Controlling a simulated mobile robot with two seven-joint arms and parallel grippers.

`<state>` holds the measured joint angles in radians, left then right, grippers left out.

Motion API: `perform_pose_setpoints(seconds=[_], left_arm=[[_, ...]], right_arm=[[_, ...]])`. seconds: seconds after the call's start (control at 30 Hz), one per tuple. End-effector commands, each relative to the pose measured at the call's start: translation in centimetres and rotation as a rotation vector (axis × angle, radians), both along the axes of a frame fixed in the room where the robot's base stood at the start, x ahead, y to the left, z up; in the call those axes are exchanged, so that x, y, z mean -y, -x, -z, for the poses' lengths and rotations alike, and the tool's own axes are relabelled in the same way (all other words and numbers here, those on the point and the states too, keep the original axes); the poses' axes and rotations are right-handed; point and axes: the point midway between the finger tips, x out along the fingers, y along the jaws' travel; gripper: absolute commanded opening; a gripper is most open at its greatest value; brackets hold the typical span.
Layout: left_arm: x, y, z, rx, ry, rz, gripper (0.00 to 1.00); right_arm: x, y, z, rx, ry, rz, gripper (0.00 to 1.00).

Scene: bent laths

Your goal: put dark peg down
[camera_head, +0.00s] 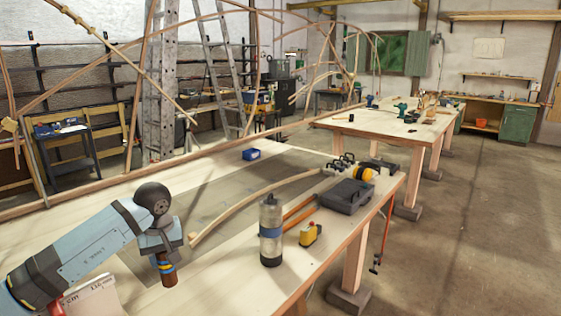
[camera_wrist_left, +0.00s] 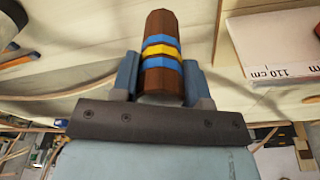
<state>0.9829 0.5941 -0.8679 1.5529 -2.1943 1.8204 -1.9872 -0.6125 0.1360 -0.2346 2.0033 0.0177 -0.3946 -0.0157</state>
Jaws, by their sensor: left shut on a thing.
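The dark peg (camera_head: 168,276) is a short brown wooden cylinder with blue and yellow bands. My left gripper (camera_head: 165,257) is shut on it and holds it pointing down over the near wooden bench (camera_head: 215,262). In the left wrist view the peg (camera_wrist_left: 162,45) stands between the two fingers of the gripper (camera_wrist_left: 161,80), with its banded part and free end clear of them. I cannot tell whether its lower end touches the bench. My right gripper is not in view.
A white piece marked in cm (camera_head: 92,298) lies beside my left arm. Bare wood surrounds the peg.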

Motion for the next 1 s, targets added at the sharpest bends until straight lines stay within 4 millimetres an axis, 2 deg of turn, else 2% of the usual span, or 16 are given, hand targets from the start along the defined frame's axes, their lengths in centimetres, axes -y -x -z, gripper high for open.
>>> perform_pose_setpoints(seconds=[0.03, 0.2, 0.4, 0.6, 0.87, 1.0], left_arm=[[1.9, 1.7, 1.1, -0.003, 0.001, 0.063, 0.12], [7.5, 7.8, 3.7, -0.002, 0.002, 0.274, 0.12], [11.3, 13.3, 5.3, -0.001, 0.001, 0.44, 0.12], [13.5, 17.1, 6.0, 0.0, 0.001, 0.542, 0.12], [15.1, 20.5, 6.4, 0.0, 0.0, 0.628, 0.12], [13.4, 20.1, 6.8, 0.0, -0.002, 0.603, 0.12]], right_arm=[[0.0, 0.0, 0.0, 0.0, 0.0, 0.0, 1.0], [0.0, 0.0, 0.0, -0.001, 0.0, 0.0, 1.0], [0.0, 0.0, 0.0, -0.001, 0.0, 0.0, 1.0], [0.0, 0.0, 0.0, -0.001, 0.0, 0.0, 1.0], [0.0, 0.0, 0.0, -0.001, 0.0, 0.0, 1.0], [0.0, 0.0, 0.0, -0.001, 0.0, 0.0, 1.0]])
